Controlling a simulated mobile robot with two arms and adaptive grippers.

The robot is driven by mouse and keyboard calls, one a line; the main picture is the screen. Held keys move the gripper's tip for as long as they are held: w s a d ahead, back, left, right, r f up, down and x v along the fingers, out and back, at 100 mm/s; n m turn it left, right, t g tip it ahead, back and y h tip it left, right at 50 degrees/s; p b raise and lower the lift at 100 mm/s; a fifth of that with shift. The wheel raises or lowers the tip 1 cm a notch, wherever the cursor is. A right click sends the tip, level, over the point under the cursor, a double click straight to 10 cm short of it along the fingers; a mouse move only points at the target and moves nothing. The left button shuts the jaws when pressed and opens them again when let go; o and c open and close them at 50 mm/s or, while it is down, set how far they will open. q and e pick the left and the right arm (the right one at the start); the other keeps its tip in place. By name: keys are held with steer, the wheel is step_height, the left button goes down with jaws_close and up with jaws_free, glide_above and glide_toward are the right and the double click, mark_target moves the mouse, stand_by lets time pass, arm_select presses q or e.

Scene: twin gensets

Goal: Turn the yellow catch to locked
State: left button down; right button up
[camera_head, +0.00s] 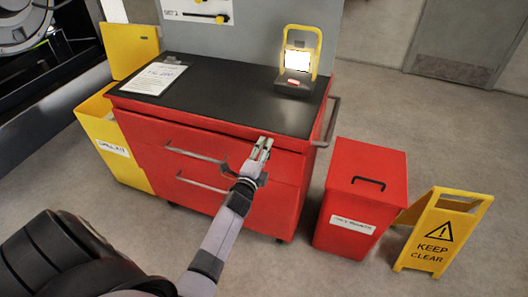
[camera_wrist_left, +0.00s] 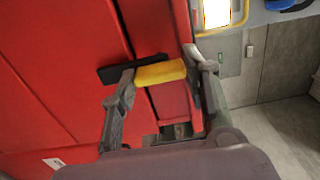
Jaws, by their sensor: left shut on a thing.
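The yellow catch (camera_wrist_left: 160,73) shows in the left wrist view as a short yellow bar on the front of the red drawer cabinet (camera_head: 240,190). A dark strip (camera_wrist_left: 118,70) lies behind its left end. My left gripper (camera_head: 262,148) is at the upper right of the cabinet's front, and in the left wrist view its fingers (camera_wrist_left: 163,84) close on the two ends of the catch. In the head view the catch is hidden by the gripper. My right gripper is in neither view.
A lit work lamp (camera_head: 298,60) and a white sheet (camera_head: 153,78) rest on the black cabinet top (camera_head: 222,90). A red lidded bin (camera_head: 362,195) and a yellow floor sign (camera_head: 440,232) stand at right. A yellow bin (camera_head: 112,140) stands at left.

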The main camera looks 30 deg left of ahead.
arm_select(q)
steer(key=shift+f, duration=0.1)
steer(key=c, duration=0.9)
jaws_free()
steer(key=v, duration=1.2)
